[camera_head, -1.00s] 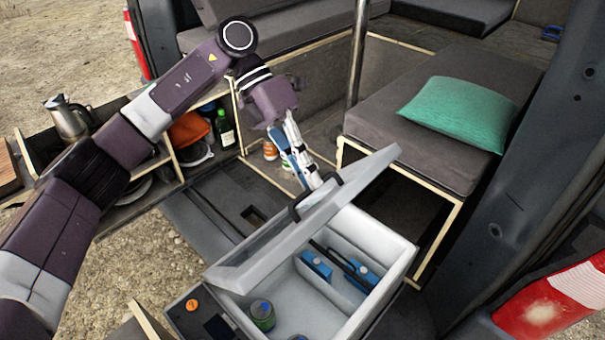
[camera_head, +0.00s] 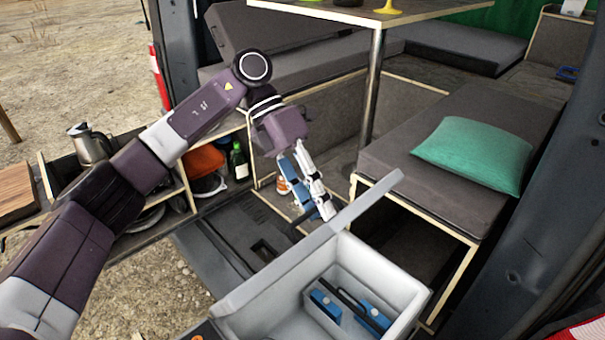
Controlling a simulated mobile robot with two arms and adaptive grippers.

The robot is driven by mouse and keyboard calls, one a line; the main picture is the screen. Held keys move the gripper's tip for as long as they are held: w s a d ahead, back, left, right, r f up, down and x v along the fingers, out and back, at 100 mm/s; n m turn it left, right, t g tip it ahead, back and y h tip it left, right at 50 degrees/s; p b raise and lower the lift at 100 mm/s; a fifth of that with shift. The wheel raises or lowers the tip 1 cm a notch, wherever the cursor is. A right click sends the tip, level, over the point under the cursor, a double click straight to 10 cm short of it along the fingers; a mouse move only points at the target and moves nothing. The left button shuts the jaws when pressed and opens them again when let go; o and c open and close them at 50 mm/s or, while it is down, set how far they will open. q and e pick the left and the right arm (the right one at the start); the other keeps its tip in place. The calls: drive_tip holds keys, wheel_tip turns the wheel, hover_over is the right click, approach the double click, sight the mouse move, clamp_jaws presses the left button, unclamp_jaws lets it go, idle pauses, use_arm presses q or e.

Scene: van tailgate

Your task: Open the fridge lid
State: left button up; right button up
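The fridge (camera_head: 421,290) is a light grey box at the bottom centre, open at the top. Its lid (camera_head: 310,262) stands raised, seen nearly edge-on, slanting from lower left to upper right. Inside the box are blue items (camera_head: 325,306) by a dark divider edge. My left gripper (camera_head: 322,212) points down just behind the lid's far face, its fingertips close to the lid's edge. Whether it touches the lid or is shut cannot be made out; the lid's handle is mostly hidden. My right gripper is not in view.
A grey bench (camera_head: 430,200) with a green pillow (camera_head: 472,156) is at the right, and a table (camera_head: 340,12) on a metal post stands behind. At the left, a side shelf holds a kettle (camera_head: 88,145) and a green bottle (camera_head: 238,160).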

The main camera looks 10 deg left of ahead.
use_arm(q)
drive_tip(key=v, duration=1)
